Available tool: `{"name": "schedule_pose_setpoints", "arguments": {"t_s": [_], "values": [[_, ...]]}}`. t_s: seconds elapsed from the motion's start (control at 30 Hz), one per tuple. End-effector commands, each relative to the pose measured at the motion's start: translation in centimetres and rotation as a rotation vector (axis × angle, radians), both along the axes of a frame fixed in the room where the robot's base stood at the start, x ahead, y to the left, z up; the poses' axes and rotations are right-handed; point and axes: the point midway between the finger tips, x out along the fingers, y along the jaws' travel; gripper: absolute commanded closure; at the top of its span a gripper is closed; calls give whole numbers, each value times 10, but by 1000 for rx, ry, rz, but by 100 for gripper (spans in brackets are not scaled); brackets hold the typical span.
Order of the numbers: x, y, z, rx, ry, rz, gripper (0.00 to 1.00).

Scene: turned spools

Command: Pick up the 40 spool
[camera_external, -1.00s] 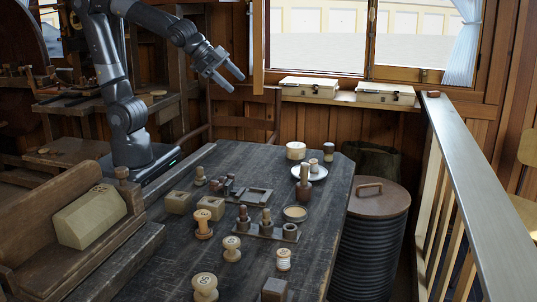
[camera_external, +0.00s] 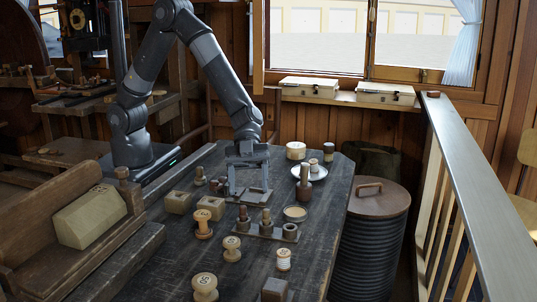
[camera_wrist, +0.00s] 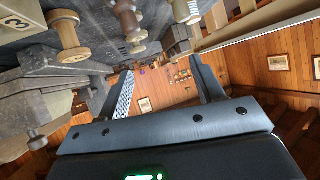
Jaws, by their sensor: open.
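Several wooden spools stand on the dark table. A waisted spool (camera_external: 204,224) is at left, a smaller one (camera_external: 231,249) is in the middle, and a large one (camera_external: 205,287) with a number on top is at the front. A pale spool (camera_external: 283,260) with markings is to the right. I cannot read which is the 40 spool. My gripper (camera_external: 249,188) is open and empty, low over the back middle of the table, beyond these spools. In the wrist view my gripper (camera_wrist: 165,85) is open with nothing between its fingers; spools (camera_wrist: 68,37) show at upper left.
A peg rack (camera_external: 267,232) and a shallow dish (camera_external: 295,213) stand in front and to the right of my gripper. Pale blocks (camera_external: 178,202) are to its left. A brown bottle-shaped piece (camera_external: 304,183) and a plate (camera_external: 310,173) are at back right. A dark block (camera_external: 274,290) is at the front.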

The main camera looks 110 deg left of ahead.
Motion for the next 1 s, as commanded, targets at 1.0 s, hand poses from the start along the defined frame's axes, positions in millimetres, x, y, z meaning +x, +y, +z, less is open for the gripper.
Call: {"name": "schedule_pose_setpoints", "arguments": {"t_s": [1.0], "values": [[-1,-102,-70,-39,70,-119,38]]}}
